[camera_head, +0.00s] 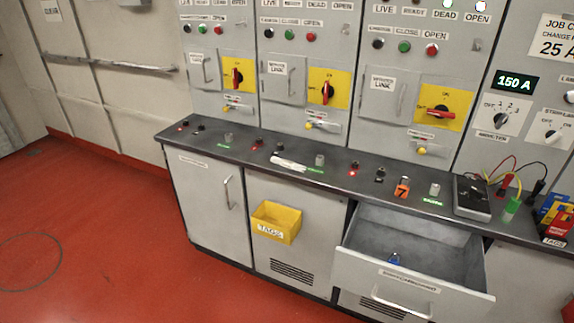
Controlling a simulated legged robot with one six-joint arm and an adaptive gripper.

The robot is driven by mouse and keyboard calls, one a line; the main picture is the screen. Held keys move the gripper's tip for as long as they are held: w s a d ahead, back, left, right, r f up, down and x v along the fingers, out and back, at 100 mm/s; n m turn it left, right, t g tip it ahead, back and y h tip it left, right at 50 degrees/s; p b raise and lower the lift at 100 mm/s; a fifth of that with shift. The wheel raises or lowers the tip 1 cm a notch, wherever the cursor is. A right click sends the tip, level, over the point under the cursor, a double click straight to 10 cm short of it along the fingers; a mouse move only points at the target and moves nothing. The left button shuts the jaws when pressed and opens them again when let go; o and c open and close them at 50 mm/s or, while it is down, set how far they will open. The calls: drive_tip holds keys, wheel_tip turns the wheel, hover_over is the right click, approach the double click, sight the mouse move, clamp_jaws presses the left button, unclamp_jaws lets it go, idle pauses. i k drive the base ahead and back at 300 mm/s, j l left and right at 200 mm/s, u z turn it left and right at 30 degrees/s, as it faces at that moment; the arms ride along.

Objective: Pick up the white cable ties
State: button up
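A white elongated bundle (289,163), which looks like the cable ties, lies on the dark counter (222,148) in the head view. It sits left of centre, close to a grey knob and just above the yellow bin. It is too small to make out single ties. My gripper is not in view, and nothing is seen touching the bundle.
A drawer (415,282) stands open below the counter, with a small blue item (395,258) inside. A yellow bin (276,222) labelled TAGS juts from the cabinet front. A meter with leads (471,197) stands on the right. Red floor (90,230) at left is clear.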

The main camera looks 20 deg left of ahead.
sight(289, 164)
drive_tip(key=i+j, duration=0.2)
drive_tip(key=j, duration=0.2)
drive_tip(key=i+j, duration=0.2)
drive_tip(key=j, duration=0.2)
drive_tip(key=i+j, duration=0.25)
drive_tip(key=j, duration=0.15)
drive_tip(key=i+j, duration=0.2)
drive_tip(key=j, duration=0.25)
drive_tip(key=i+j, duration=0.2)
drive_tip(key=j, duration=0.2)
drive_tip(key=i+j, duration=0.2)
drive_tip(key=j, duration=0.2)
drive_tip(key=i+j, duration=0.2)
drive_tip(key=j, duration=0.2)
